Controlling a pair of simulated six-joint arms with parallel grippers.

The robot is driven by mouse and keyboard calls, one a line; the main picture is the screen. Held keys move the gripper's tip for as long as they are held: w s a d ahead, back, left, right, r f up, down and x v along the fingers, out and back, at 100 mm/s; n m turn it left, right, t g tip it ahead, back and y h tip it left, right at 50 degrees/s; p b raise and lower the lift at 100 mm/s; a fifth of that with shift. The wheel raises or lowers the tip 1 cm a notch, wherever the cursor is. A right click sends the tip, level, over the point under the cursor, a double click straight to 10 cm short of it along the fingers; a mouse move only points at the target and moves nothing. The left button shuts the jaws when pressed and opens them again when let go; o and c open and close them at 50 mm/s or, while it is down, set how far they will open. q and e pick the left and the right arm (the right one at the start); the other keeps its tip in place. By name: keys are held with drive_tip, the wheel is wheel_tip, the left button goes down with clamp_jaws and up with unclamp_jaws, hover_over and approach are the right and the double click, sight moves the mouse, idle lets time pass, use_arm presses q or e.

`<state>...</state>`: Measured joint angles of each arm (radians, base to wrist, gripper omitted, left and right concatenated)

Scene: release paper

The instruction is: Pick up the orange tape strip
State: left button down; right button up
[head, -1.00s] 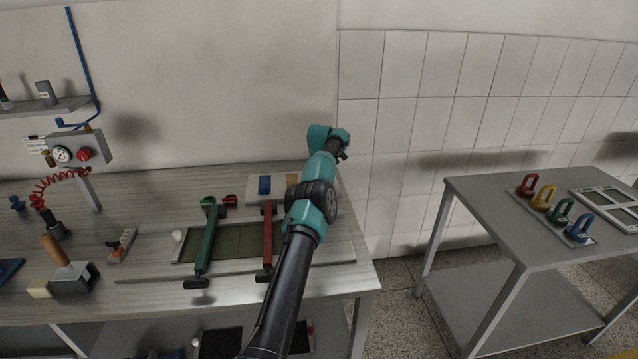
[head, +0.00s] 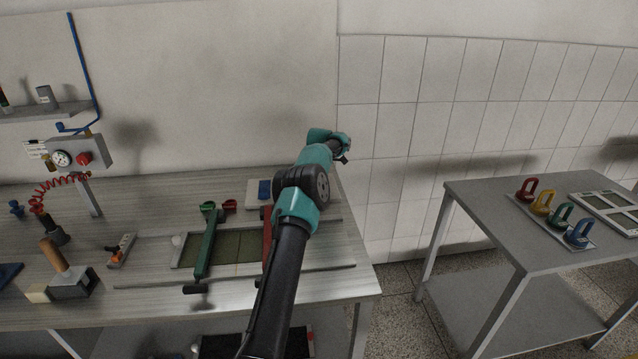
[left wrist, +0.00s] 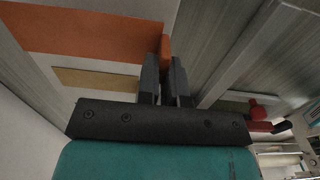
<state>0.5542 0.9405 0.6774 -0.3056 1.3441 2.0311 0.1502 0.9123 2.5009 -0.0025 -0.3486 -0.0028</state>
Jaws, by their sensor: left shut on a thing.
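The orange tape strip (left wrist: 80,38) shows in the left wrist view as a broad orange band across a pale card. An upright orange end (left wrist: 166,48) stands at the band's right side, between my left gripper's dark fingers. My left gripper (left wrist: 166,72) is shut on this end. In the head view my teal and black arm reaches over the bench to its far right corner. It covers part of the white card (head: 252,192) there, and the orange strip and the fingertips cannot be made out. My right gripper is not in view.
A green-handled tool (head: 206,240) and a red-handled tool (head: 266,235) lie across a framed screen (head: 234,262). The second table (head: 480,200), with colored handles (head: 563,214), stands apart at right. Air above the bench is clear.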

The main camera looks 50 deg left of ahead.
use_arm(q)
drive_tip(key=s+d, duration=0.3)
drive_tip(key=s+d+r, duration=0.1)
drive_tip(key=s+d, duration=0.2)
drive_tip(key=d, duration=0.1)
drive_tip(key=s+d, duration=0.3)
drive_tip(key=shift+s+d+r, duration=0.1)
drive_tip(key=shift+d+r, duration=0.05)
drive_tip(key=shift+d, duration=0.2)
idle(0.5)
